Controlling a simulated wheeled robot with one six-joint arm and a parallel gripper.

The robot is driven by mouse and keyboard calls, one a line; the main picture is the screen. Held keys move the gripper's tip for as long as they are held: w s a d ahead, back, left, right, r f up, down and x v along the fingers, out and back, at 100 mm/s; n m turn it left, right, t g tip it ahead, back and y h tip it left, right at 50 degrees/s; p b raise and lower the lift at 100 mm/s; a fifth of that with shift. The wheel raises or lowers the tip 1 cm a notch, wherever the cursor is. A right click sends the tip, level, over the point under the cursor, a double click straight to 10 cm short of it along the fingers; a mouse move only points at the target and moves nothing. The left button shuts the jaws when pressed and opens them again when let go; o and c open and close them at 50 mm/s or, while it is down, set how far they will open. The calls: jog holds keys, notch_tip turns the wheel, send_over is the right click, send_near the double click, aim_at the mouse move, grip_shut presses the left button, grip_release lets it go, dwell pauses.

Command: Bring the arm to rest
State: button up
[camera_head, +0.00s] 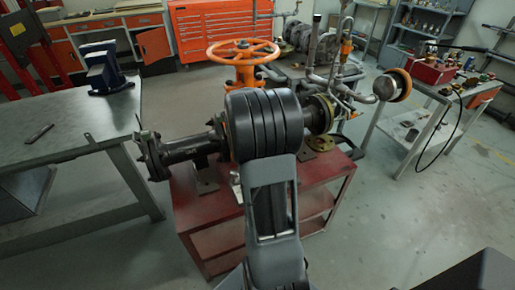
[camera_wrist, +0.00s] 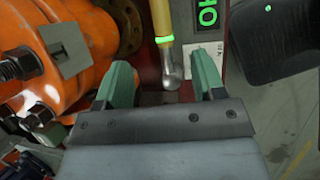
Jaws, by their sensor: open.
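The gate valve stands on a red cart (camera_head: 205,228), with its orange handwheel (camera_head: 243,50) on top and flanged pipe (camera_head: 188,148) to the left. My arm hides much of the valve body and my gripper in the head view. In the wrist view my gripper (camera_wrist: 162,64) is open, with green fingers apart. A yellow rod (camera_wrist: 162,18) with a green band and a rounded metal end shows between and beyond the fingertips. It looks free of both fingers; its depth is unclear. The orange valve body (camera_wrist: 75,75) with dark bolts is close on the left.
A metal workbench (camera_head: 70,115) with a blue vise (camera_head: 104,72) stands left. An orange tool chest (camera_head: 215,30) is behind. A table (camera_head: 415,115) with fittings stands right. A green-lettered label (camera_wrist: 207,14) lies near the rod. Floor at front right is mostly clear.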

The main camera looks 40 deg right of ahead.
jog(key=shift+r, duration=0.1)
dwell(0.5)
jog(key=s+a+r+m+t+y+p, duration=0.1)
jog(key=s+a+r+m+p, duration=0.1)
jog(key=a, duration=0.7)
jog(key=s+a+r+m+t+y+p, duration=0.1)
jog(key=s+a+r+m, duration=0.4)
jog(key=a, duration=0.5)
jog(key=s+a+r+m+t+y+p, duration=0.1)
jog(key=s+a+r+m+y+p, duration=0.1)
jog(key=a+r+m, duration=0.4)
jog(key=s+a+p, duration=0.1)
jog(key=a, duration=0.2)
jog(key=shift+s+a+r+t+y, duration=0.15)
jog(key=shift+s+a+t+y, duration=0.15)
jog(key=shift+a+y, duration=0.1)
